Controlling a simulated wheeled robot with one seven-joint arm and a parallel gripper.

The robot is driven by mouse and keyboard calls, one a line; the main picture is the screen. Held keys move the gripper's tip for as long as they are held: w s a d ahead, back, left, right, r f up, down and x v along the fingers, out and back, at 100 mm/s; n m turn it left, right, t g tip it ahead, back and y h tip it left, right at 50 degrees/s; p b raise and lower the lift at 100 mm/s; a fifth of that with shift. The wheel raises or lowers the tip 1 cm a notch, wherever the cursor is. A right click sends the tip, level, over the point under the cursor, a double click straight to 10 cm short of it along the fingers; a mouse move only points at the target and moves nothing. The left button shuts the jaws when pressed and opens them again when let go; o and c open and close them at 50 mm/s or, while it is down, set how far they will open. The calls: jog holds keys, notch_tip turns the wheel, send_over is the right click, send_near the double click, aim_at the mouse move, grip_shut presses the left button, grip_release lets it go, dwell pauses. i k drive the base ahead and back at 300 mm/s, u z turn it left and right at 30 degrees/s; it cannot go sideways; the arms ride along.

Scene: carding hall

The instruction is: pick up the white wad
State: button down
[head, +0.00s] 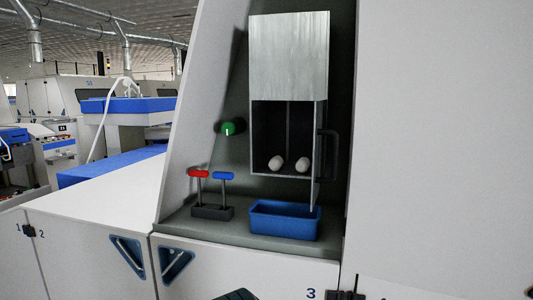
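Two small, rounded white wads lie on the floor of an open-fronted grey box in the machine's recess. My gripper cannot be made out in the head view. Only a dark shape shows at the bottom edge, and I cannot tell what it is.
A dark handle (327,156) stands out at the box's right side. A blue tray (284,220) stands on the ledge below. Left of it are a red-topped lever (199,174) and a blue-topped lever (223,176). A green knob (228,128) is on the wall.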

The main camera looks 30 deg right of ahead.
aim_at(275, 162)
jog(key=u, duration=0.9)
jog(key=k, duration=1)
jog(key=z, duration=1.45)
jog(key=i, duration=0.5)
jog(key=u, duration=1.75)
jog(key=i, duration=1.1)
